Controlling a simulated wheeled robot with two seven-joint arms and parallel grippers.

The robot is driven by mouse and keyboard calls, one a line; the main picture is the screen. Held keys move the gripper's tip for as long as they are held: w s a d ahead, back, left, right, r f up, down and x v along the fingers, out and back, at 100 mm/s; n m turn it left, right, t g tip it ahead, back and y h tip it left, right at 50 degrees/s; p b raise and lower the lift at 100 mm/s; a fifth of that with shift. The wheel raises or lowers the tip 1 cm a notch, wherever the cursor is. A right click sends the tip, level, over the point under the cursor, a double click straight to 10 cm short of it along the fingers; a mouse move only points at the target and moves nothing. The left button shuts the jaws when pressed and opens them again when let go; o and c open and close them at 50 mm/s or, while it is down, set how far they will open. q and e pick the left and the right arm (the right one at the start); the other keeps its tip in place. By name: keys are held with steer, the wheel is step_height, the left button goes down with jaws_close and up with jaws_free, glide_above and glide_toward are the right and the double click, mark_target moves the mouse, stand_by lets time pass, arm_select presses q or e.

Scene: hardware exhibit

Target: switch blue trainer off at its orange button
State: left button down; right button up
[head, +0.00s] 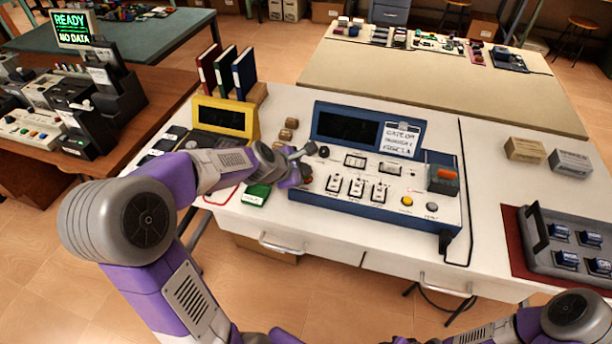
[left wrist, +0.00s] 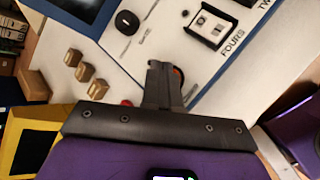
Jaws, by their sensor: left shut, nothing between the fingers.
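The blue trainer (head: 340,203) stands on the white bench, with a pale panel, a dark display and a white note card on its top right. A yellow button (head: 407,201) is lower on the panel. My left gripper (head: 298,165) is over the trainer's left edge, far left of the orange button. In the left wrist view its fingers (left wrist: 164,85) are shut and empty beside a knob and a switch. My right gripper's state is unclear.
A yellow-framed unit (head: 222,117) and small wooden blocks (head: 287,130) stand left of the trainer. A grey tray (head: 545,262) of blue parts lies at the right. Two boxes (head: 525,150) stand behind it.

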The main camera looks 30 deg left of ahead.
stand_by(0.6)
arm_select(q)
steer(key=shift+f+b, duration=0.4)
steer(key=shift+f, duration=0.1)
stand_by(0.4)
steer(key=shift+r+p, duration=0.5)
steer(key=shift+p, duration=0.05)
step_height(320, 180, up, 6)
steer(key=p, duration=0.6)
